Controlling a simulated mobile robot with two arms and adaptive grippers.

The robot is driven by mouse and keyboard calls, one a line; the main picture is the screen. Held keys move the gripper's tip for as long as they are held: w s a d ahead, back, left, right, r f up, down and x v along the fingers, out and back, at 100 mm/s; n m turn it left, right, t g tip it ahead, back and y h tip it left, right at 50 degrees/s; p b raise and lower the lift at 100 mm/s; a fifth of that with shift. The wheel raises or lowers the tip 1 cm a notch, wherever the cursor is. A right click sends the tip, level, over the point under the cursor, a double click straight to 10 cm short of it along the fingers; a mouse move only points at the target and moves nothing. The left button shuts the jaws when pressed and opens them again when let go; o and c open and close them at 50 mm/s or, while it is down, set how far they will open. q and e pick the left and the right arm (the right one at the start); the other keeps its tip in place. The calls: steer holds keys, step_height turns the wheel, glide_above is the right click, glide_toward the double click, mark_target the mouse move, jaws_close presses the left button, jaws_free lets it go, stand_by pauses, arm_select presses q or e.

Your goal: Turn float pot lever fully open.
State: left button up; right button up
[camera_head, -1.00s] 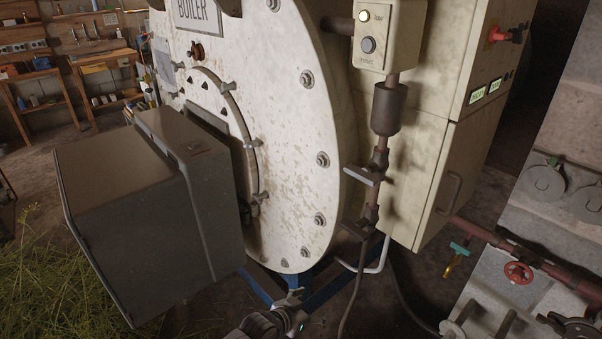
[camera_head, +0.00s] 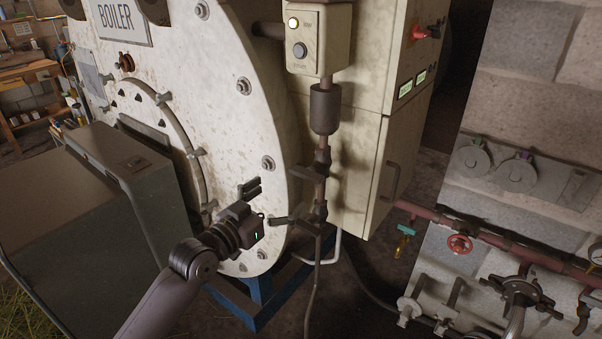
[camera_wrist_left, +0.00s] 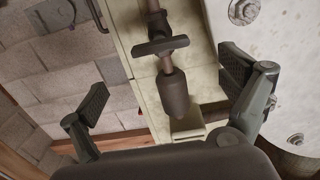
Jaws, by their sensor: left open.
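The float pot (camera_head: 325,110) is a dark cylinder on a vertical pipe below the switch box. A valve with a flat dark lever handle (camera_head: 306,173) sits below it, sticking out to the left. A second valve (camera_head: 319,209) is lower on the pipe; its lever is hard to separate from my finger. My left gripper (camera_head: 268,205) is open and empty, left of the pipe, in front of the boiler face. In the left wrist view, the pot (camera_wrist_left: 173,92) and a crosswise lever (camera_wrist_left: 160,46) appear between the spread fingers (camera_wrist_left: 163,74), apart from both. My right gripper is not in view.
The white boiler (camera_head: 222,120) stands behind my left gripper, with a grey box (camera_head: 95,200) at its left. A cream cabinet (camera_head: 365,150) is behind the pipe. A red valve wheel (camera_head: 459,244) and reddish pipe run at the right. Cables hang below the valves.

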mark_target(303, 177)
arm_select(q)
steer(key=p+x, duration=0.1)
steer(key=x, duration=0.8)
steer(key=shift+w+d, duration=0.1)
steer(key=c, duration=1.2)
